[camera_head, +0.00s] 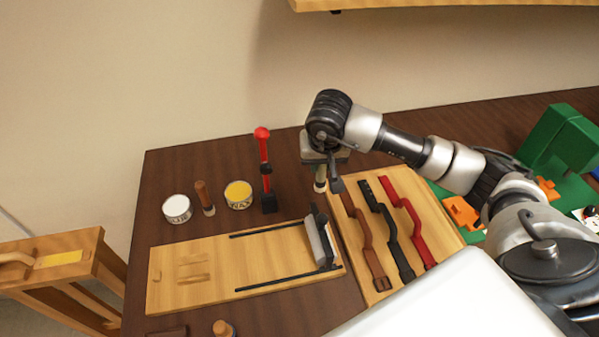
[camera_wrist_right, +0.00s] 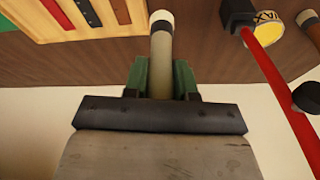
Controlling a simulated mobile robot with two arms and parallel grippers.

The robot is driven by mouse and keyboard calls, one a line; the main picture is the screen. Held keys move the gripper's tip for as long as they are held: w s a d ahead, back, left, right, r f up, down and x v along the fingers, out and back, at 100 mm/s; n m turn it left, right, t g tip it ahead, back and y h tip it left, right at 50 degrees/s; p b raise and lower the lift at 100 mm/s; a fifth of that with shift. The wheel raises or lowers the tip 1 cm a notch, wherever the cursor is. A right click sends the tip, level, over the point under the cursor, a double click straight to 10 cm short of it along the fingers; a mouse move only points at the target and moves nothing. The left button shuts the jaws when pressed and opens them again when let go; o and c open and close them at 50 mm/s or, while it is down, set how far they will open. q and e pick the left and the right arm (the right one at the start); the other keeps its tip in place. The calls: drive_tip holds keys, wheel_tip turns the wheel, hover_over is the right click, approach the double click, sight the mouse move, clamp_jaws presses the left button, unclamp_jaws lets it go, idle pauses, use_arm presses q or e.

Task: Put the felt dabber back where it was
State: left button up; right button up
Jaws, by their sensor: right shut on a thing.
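My right gripper (camera_head: 322,166) is shut on the felt dabber (camera_head: 320,182), a light handle with a dark band and a pale tip, which points down. In the right wrist view the dabber (camera_wrist_right: 161,52) stands between the green finger pads of the gripper (camera_wrist_right: 161,78). The gripper is above the back of the dark table, right of the red lever tool and behind the strap board. I cannot tell whether the tip touches the table. My left gripper is not in view.
A red lever tool (camera_head: 265,165), a yellow wax tin (camera_head: 238,194), a brown-handled tool (camera_head: 205,198) and a white tin (camera_head: 176,208) stand left of the gripper. A wooden jig board (camera_head: 200,278) and a strap board (camera_head: 350,224) lie in front. Green fixtures (camera_head: 556,145) stand right.

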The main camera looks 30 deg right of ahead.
drive_tip(key=w+f+p, duration=0.1)
drive_tip(key=w+f, duration=0.1)
drive_tip(key=f, duration=0.1)
drive_tip(key=w+f+p, duration=0.1)
drive_tip(key=w+f, duration=0.2)
drive_tip(key=w+a+f+p, duration=0.1)
drive_tip(key=w+f, duration=0.1)
drive_tip(key=w, duration=0.1)
drive_tip(key=shift+a+f+p, duration=0.1)
drive_tip(key=shift+f+p, duration=0.25)
drive_tip(key=shift+f, duration=0.15)
drive_tip(key=shift+f, duration=0.1)
drive_tip(key=o, duration=0.5)
drive_tip(key=shift+f+b, duration=0.1)
drive_tip(key=shift+b, duration=0.2)
drive_tip(key=shift+c, duration=0.2)
drive_tip(key=o, duration=0.5)
drive_tip(key=shift+c, duration=0.2)
